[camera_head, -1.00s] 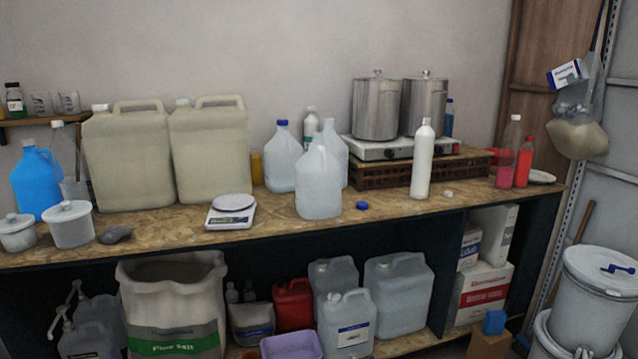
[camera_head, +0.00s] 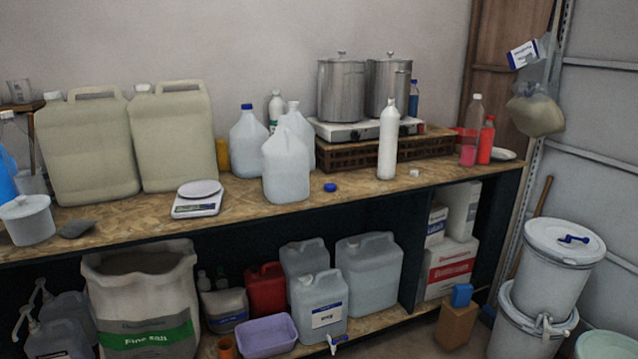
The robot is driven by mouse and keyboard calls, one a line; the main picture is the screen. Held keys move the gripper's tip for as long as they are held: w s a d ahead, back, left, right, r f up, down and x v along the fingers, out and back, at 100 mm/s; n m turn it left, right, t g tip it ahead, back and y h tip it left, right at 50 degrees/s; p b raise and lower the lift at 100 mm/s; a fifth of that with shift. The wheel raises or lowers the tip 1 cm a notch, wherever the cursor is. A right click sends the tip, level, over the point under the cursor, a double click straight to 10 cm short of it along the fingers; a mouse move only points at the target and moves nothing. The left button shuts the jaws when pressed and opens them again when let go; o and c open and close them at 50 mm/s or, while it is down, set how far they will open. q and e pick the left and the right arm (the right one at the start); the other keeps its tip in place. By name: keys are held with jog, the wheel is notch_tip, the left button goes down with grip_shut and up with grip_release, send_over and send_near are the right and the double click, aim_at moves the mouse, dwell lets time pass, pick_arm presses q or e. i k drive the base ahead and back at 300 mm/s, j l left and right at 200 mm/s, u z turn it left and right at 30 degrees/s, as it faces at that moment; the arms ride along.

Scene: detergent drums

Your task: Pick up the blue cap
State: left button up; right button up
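A small blue cap (camera_head: 330,187) lies on the wooden worktop (camera_head: 350,200), close to its front edge. It is just right of a clear uncapped jug (camera_head: 286,166) and left of a white bottle (camera_head: 388,140). A second jug behind, to the left, wears its own blue cap (camera_head: 247,106). Neither of my grippers is in view.
A white scale (camera_head: 197,199) sits left of the jugs. A stove with two steel pots (camera_head: 341,90) stands behind on a wooden crate (camera_head: 350,155). A small white cap (camera_head: 414,173) lies right of the white bottle. White drums (camera_head: 563,255) stand at the right.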

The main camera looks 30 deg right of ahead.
aim_at(329, 186)
jog(key=i+l+z, duration=0.2)
jog(key=i+l, duration=1.25)
